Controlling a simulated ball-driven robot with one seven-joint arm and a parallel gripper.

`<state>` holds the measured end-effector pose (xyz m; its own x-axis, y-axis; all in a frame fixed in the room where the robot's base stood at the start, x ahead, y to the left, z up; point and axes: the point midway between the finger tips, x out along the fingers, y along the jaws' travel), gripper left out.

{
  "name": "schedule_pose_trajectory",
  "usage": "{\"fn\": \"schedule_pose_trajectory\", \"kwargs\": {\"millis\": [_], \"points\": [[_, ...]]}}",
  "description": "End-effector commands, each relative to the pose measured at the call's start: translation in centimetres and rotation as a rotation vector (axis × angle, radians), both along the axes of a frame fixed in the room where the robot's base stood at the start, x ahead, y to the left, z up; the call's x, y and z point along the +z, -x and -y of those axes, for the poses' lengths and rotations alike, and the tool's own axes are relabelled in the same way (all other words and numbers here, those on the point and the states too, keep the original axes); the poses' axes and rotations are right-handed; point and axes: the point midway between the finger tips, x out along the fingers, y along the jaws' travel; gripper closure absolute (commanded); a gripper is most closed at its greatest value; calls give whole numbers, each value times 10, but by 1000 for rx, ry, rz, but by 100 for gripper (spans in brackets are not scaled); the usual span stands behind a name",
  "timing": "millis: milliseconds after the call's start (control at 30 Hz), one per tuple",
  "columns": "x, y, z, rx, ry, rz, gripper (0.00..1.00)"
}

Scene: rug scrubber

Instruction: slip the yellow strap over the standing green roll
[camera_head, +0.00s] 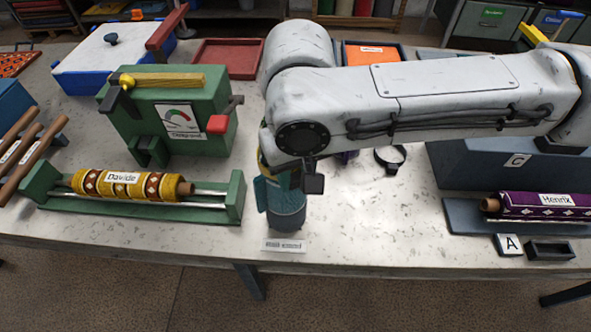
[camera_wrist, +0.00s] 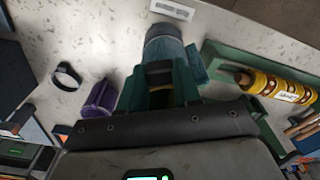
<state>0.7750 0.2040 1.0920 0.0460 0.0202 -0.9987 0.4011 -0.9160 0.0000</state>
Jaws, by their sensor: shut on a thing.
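The standing green roll (camera_head: 286,212) is a blue-green cylinder upright near the table's front edge. A blue-green flap sticks out at its upper side. It also shows at the top of the wrist view (camera_wrist: 165,47). My gripper (camera_head: 290,176) points down right over the roll's top, with dark green finger parts in the wrist view (camera_wrist: 158,78). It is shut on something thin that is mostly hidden. A small yellow sliver (camera_head: 262,160) shows at its left, likely the yellow strap. I cannot tell whether it touches or encircles the roll.
A green cradle (camera_head: 234,198) with a yellow patterned roll (camera_head: 115,185) lies left. A green gauge box (camera_head: 185,120) stands behind it. A blue box (camera_head: 480,165) and purple roll (camera_head: 545,206) are right.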

Motion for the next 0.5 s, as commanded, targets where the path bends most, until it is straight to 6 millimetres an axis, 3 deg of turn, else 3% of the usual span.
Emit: {"fn": "schedule_pose_trajectory", "kwargs": {"millis": [33,67,333,500], "points": [[-6,3,1,-1,5,-12,100],[-6,3,1,-1,6,-13,66],[-8,3,2,-1,7,-16,40],[-8,4,2,-1,6,-17,38]]}}
